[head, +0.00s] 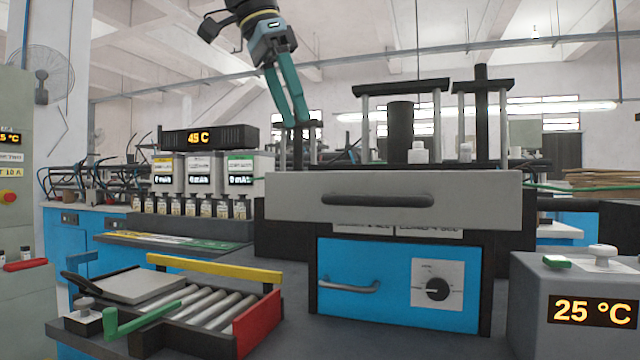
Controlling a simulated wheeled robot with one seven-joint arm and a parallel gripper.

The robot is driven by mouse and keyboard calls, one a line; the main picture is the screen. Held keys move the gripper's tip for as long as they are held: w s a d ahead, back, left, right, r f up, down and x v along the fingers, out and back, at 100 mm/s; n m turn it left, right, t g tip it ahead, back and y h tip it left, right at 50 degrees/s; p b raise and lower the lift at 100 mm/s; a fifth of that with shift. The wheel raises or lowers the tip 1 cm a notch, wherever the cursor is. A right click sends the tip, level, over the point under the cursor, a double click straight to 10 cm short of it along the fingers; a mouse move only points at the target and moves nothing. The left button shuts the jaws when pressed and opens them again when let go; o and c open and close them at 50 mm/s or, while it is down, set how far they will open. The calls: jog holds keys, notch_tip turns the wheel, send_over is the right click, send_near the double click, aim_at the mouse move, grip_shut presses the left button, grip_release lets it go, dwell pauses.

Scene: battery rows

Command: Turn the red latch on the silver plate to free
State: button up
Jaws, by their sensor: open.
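My gripper (296,123) has teal fingers and hangs from the top of the head view, pointing down. It is open and empty, with a narrow gap between the fingertips. It appears above the wide grey drawer-like front, apart from anything. A silver plate (138,286) with a black handle lies at the lower left, beside the rollers. I cannot clearly make out a red latch on it. A red bar (26,265) shows at the far left edge, and a red block (258,325) forms the near right end of the roller tray.
The roller tray (215,305) has a yellow rail and a green bracket. The press (400,195) with black posts stands at centre, above a blue door with a dial. A grey box (575,285) reading 25 °C stands right. Several small bottles stand behind the tray.

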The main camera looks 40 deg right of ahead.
jog(key=b+x, duration=0.2)
jog(key=x, duration=0.8)
jog(key=shift+s+d+f, duration=0.1)
jog(key=shift+d+f, duration=0.05)
jog(key=shift+f, duration=0.1)
grip_shut()
